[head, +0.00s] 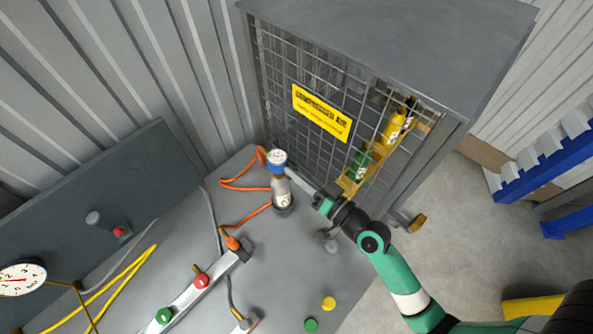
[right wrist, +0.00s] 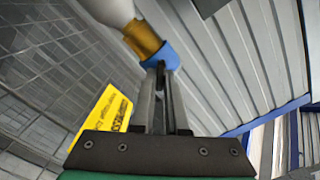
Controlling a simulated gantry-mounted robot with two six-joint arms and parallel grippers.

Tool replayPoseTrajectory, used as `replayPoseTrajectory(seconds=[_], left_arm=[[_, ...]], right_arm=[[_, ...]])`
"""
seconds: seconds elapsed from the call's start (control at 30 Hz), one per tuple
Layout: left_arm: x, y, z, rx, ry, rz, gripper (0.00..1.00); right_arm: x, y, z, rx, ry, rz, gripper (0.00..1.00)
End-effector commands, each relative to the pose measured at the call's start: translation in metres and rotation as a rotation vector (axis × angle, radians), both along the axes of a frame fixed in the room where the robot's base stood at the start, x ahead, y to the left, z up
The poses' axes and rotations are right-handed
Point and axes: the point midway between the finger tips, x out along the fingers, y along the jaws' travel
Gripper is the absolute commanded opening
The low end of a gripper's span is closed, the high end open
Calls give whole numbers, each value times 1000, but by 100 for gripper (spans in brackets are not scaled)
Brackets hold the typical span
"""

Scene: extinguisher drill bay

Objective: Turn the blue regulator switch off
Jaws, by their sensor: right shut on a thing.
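The blue regulator switch (head: 276,167) sits at the neck of a small grey-white bottle (head: 282,189), below a round white gauge. The bottle stands upright near the back of the grey bench. My right gripper (head: 288,170) reaches in from the right, with its fingers at the blue part. In the right wrist view, its narrow fingers (right wrist: 162,70) are shut on the blue switch (right wrist: 160,54), next to a brass collar (right wrist: 142,38) and the pale bottle (right wrist: 108,10). The switch's setting cannot be read. My left gripper is not in view.
A mesh cage (head: 320,60) with a yellow sign (head: 322,112) stands close behind the bottle. An orange hose (head: 232,186) loops left of it. A bar with red (head: 201,281) and green (head: 164,315) buttons lies at front left. Bare bench surface lies in front of the bottle.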

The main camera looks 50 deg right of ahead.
Motion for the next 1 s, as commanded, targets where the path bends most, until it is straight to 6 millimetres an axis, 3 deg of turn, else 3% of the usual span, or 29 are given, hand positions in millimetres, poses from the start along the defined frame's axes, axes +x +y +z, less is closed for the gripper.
replayPoseTrajectory(seconds=[0.6,1.0], left_arm=[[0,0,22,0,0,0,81],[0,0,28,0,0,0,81]], right_arm=[[0,-1,0,567,-28,-1,0],[0,-1,-2,784,-41,-2,0]])
